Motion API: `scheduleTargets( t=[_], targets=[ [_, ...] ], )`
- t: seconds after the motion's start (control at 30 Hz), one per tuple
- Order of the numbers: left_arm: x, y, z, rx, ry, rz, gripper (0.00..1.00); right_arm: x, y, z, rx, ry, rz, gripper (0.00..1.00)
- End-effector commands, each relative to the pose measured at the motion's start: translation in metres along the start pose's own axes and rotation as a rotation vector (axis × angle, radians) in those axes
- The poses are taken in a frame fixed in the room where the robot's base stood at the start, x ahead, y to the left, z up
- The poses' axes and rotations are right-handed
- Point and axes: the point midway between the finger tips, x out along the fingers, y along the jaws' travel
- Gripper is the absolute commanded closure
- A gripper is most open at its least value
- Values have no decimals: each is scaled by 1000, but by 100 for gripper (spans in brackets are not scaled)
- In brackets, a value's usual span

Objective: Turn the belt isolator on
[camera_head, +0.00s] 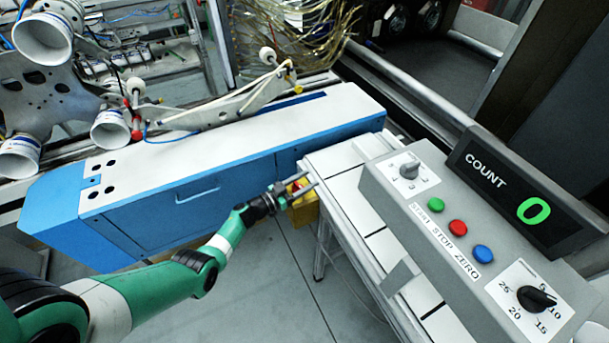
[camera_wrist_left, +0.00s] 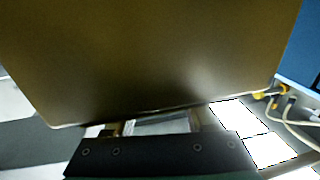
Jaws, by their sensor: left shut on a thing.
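In the left wrist view a large dark yellow-brown face (camera_wrist_left: 160,55), apparently the isolator box, fills the upper picture. My gripper's black body (camera_wrist_left: 160,158) lies below it; its fingertips and the handle's angle are hidden. My right gripper is not in view.
A blue and white machine cabinet (camera_head: 200,185) stands behind the gripper. The white belt table (camera_head: 345,195) is to its right. A grey control box (camera_head: 400,205) with a knob, green, red and blue buttons and a dial stands beside a COUNT display (camera_head: 533,210) reading 0.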

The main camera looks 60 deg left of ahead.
Motion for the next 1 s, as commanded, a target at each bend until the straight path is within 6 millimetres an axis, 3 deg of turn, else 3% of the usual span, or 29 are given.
scheduleTargets(
  t=[0.33,0.87,0.9,1.0],
  targets=[
    [0,4,2,-1,-1,151,100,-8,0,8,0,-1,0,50],
    [-1,6,2,-3,-5,180,100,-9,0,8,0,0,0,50],
    [-1,6,2,-3,-5,180,42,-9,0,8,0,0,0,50],
    [-1,6,2,-3,-4,180,24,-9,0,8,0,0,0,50]
  ],
)
